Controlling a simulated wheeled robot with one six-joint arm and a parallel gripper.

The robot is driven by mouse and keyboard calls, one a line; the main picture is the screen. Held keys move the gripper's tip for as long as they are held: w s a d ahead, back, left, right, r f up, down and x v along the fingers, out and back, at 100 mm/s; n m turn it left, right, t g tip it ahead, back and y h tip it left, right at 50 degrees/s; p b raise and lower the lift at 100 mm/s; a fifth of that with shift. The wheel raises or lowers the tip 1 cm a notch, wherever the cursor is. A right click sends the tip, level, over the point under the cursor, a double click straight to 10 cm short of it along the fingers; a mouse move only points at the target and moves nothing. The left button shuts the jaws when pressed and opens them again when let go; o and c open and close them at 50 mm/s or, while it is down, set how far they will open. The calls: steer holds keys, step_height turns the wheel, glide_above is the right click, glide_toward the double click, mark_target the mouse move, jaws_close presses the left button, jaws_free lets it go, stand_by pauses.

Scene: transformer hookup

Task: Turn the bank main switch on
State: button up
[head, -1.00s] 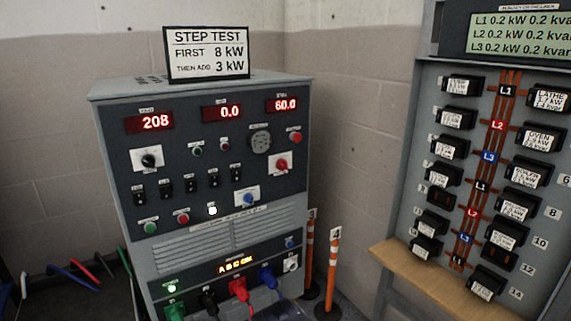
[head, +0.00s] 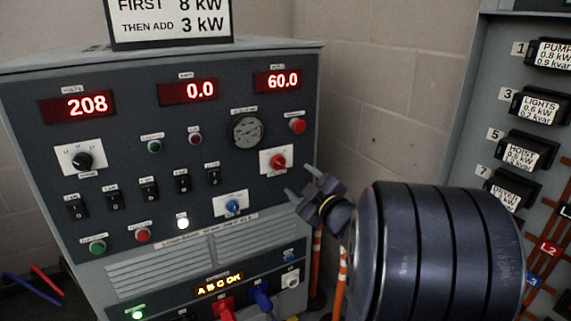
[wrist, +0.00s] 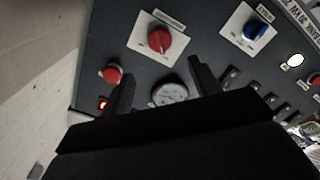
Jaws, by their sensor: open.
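The grey load-bank panel (head: 180,110) fills the left and middle of the head view. A red rotary knob (head: 278,161) sits on a white plate at its right side, and a blue rotary knob (head: 232,207) on another plate lower left. Their small labels are too blurred to read, so I cannot confirm which is the bank main switch. My gripper (head: 300,182) is open and empty, just below and right of the red knob, apart from it. In the wrist view the red knob (wrist: 159,40) lies beyond my two spread fingers (wrist: 160,83); the blue knob (wrist: 257,29) is upper right.
A round gauge (head: 246,131) and red button (head: 297,126) sit above the red knob. Below are a lit white lamp (head: 182,223) and plugged cables (head: 262,297). Orange posts (head: 317,265) stand beside the panel. A breaker board (head: 480,110) is at right.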

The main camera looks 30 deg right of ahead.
mark_target(280, 165)
steer(key=w, duration=0.6)
steer(key=w+b, duration=0.1)
steer(key=w, duration=0.3)
steer(key=shift+a, duration=0.25)
steer(key=shift+c, duration=0.3)
steer(key=c, duration=0.9)
